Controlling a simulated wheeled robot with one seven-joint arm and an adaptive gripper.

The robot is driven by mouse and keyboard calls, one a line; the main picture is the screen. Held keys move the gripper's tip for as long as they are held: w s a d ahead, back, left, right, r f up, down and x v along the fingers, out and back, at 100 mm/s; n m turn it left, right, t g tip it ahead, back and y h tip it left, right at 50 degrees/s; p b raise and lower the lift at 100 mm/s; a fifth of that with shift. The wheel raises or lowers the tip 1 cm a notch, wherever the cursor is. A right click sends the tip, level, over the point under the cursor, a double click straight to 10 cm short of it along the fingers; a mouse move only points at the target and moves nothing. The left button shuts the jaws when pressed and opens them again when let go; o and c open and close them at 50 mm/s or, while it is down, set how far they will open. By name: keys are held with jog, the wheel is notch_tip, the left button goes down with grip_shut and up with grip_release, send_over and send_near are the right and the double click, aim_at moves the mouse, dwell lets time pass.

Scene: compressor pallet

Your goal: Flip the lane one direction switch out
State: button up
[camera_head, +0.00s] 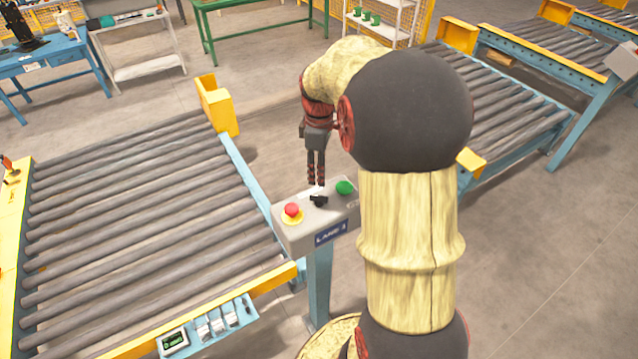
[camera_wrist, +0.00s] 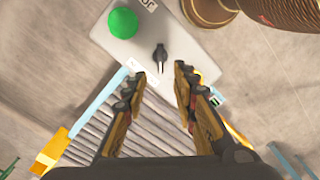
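The lane one control box (camera_head: 327,213) is a grey panel on a blue post, with a blue "LANE 1" label on its front. The black direction switch (camera_head: 319,200) sits between a red button and a green button. In the wrist view the switch (camera_wrist: 161,58) shows as a black knob on the grey panel, just beyond the fingertips. My gripper (camera_head: 316,183) points down above the box, close to the switch. In the wrist view my gripper (camera_wrist: 159,70) has its two fingers apart with nothing between them. Whether a fingertip touches the switch cannot be told.
A red button (camera_head: 292,210) on a yellow base is at the panel's left, and a green button (camera_head: 345,187) is at its right. A roller conveyor (camera_head: 150,215) lies left of the box. Another roller conveyor (camera_head: 510,100) lies behind my arm at the right.

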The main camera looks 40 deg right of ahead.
notch_tip(320, 180, up, 2)
jog(key=shift+r, duration=0.15)
dwell(0.6)
jog(key=s+a+f+m+t+b, duration=0.2)
jog(key=s+a+f+b, duration=0.2)
jog(key=a+b, duration=0.3)
jog(key=s+a+f+m+t+b, duration=0.1)
jog(key=s+a+b, duration=0.4)
jog(key=a, duration=0.6)
jog(key=s+a+f+m+t+b, duration=0.2)
jog(key=s+a+f+b, duration=0.3)
jog(key=a+b, duration=0.4)
jog(key=shift+s+f+m+t, duration=0.3)
jog(key=shift+f+m, duration=0.4)
jog(key=shift+f, duration=0.15)
